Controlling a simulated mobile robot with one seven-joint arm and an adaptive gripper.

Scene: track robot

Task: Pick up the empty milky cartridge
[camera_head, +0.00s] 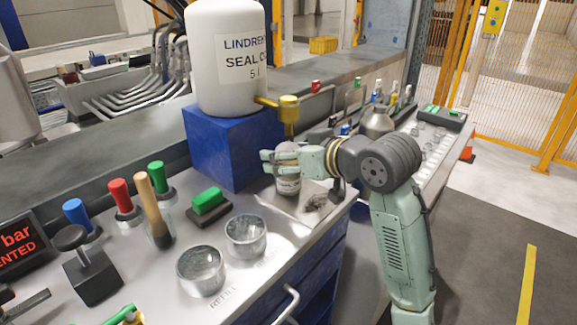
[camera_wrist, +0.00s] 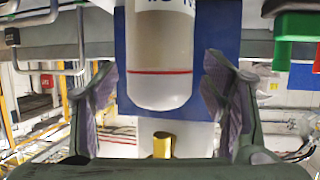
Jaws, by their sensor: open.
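The milky cartridge (camera_head: 288,186), a pale cylinder with a printed label, stands upright on a metal plate below the yellow tap. My gripper (camera_head: 283,159) reaches in from the right at the height of its upper part. In the wrist view, which shows the scene upside down, the cartridge (camera_wrist: 160,60) is whitish with a red line and a rounded end. It lies between the two spread fingers (camera_wrist: 163,95), with a visible gap on each side. The gripper is open and holds nothing. I cannot tell whether the cartridge is empty.
A big white canister (camera_head: 228,75) stands on a blue block (camera_head: 230,145) behind, its yellow tap (camera_head: 288,103) close above my gripper. The metal plate (camera_head: 325,190) holds a dark smudge.

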